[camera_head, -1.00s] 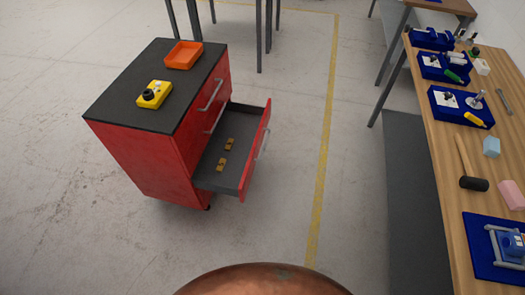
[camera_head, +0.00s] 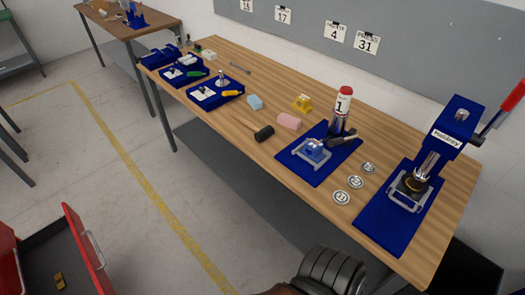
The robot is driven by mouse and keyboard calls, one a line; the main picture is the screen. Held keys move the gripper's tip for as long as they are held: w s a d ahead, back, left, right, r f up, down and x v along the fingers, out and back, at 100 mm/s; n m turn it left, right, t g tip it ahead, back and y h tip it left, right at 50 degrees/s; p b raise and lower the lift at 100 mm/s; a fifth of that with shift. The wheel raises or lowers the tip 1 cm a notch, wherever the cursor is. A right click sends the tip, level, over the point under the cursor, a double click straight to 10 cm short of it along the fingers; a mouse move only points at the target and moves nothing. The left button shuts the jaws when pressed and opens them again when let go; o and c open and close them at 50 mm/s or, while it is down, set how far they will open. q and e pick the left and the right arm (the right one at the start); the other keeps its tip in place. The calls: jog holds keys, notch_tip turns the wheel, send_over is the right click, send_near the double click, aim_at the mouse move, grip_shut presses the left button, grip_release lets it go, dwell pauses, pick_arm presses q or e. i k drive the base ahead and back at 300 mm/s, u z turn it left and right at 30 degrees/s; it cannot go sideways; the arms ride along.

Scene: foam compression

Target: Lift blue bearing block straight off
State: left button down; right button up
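A red drawer (camera_head: 85,250) stands open at lower left.

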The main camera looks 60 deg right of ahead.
aim_at(313, 149)
jog(key=z, duration=2.35)
